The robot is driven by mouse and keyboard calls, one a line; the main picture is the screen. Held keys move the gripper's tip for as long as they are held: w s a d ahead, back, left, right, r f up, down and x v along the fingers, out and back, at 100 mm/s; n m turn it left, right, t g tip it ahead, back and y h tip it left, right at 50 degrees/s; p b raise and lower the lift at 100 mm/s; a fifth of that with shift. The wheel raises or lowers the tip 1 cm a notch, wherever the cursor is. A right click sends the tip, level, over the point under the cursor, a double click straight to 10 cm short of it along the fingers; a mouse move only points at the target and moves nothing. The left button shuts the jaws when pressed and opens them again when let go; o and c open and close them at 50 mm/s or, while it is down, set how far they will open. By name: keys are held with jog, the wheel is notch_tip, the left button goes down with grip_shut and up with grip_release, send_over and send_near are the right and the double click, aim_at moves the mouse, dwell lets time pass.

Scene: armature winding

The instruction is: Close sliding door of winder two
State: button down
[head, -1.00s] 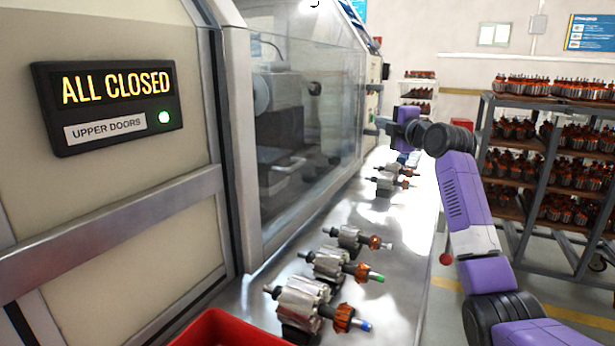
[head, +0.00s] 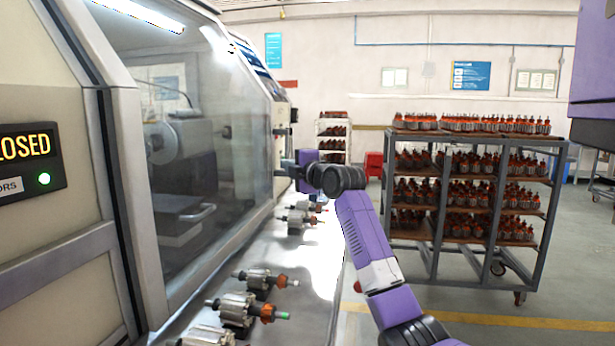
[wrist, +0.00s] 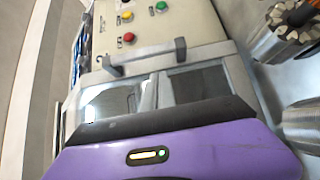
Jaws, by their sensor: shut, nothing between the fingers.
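A winder with a large clear sliding door (head: 235,140) stands along the left of the head view. The door panel looks drawn across the opening, but I cannot tell whether it is fully closed. No label in view shows the winder's number. My gripper (head: 285,167) is beyond the near glass, beside the machine front and above the bench. In the wrist view my gripper (wrist: 149,88) appears shut and empty. Ahead of it is a grey handle (wrist: 145,57) with dark ends on a metal frame with dark panes. I cannot tell whether they touch.
A control panel (wrist: 135,22) with red, yellow and green buttons is beyond the handle. Armatures (head: 238,308) line the bench (head: 285,260) below the winder. A lit sign (head: 28,160) is at left. A loaded rack (head: 470,190) stands right, with open floor before it.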

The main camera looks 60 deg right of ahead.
jog(key=v, duration=1)
jog(key=shift+a+f, duration=0.15)
jog(key=shift+a, duration=0.25)
jog(key=shift+s+d, duration=0.1)
